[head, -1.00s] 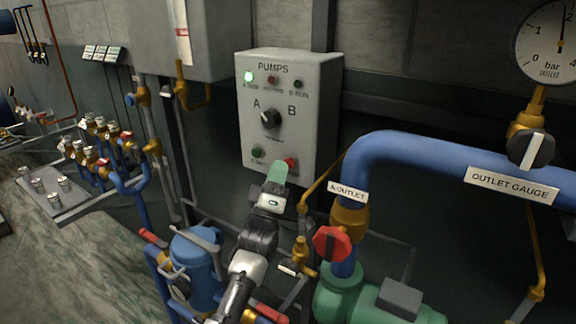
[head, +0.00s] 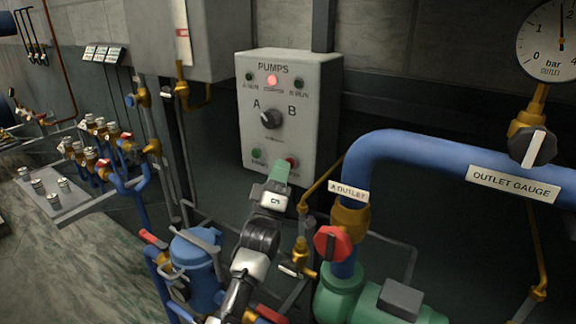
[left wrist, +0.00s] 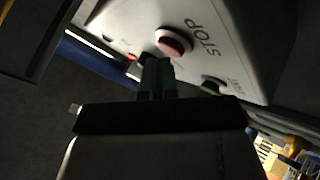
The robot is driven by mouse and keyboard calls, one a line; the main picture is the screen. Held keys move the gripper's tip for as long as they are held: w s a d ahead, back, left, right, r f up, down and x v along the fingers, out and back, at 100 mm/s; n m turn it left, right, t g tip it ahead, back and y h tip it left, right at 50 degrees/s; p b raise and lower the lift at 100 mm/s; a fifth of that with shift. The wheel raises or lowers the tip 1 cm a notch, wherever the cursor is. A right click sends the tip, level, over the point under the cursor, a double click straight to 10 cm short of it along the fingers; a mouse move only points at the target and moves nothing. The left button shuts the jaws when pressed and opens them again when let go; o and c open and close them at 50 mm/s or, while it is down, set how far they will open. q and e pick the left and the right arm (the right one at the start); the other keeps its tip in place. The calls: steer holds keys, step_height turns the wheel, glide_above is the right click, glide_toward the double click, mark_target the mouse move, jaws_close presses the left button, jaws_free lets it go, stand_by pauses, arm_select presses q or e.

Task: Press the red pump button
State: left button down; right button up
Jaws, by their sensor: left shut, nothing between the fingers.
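The grey PUMPS panel (head: 310,120) is on the wall. The red button (head: 292,162) is at its lower right, partly behind my left gripper's tips. In the left wrist view the red button (left wrist: 172,42) has STOP printed beside it. My left gripper (head: 279,171) has green fingers and is shut, holding nothing. Its fingertips (left wrist: 157,66) show just beside the button, with a small gap apparent in the wrist view. The green button (head: 257,154) sits to the left. The middle lamp (head: 271,80) glows red; the lamps on either side are dark. My right gripper is out of view.
A selector knob (head: 270,118) is above the buttons. The blue outlet pipe (head: 430,155) and a red valve handle (head: 331,243) are to the right. A blue canister (head: 196,265) stands below left. A yellow pipe (head: 322,180) runs close right of my gripper.

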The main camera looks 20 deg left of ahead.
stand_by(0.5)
arm_select(q)
steer(key=shift+s+a+p, duration=0.1)
steer(key=shift+s+p, duration=0.4)
steer(key=shift+s, duration=0.3)
steer(key=s, duration=0.1)
steer(key=s+p, duration=0.1)
steer(key=s, duration=0.1)
steer(key=s+p, duration=0.1)
steer(key=s, duration=0.1)
steer(key=shift+a, duration=0.35)
stand_by(0.5)
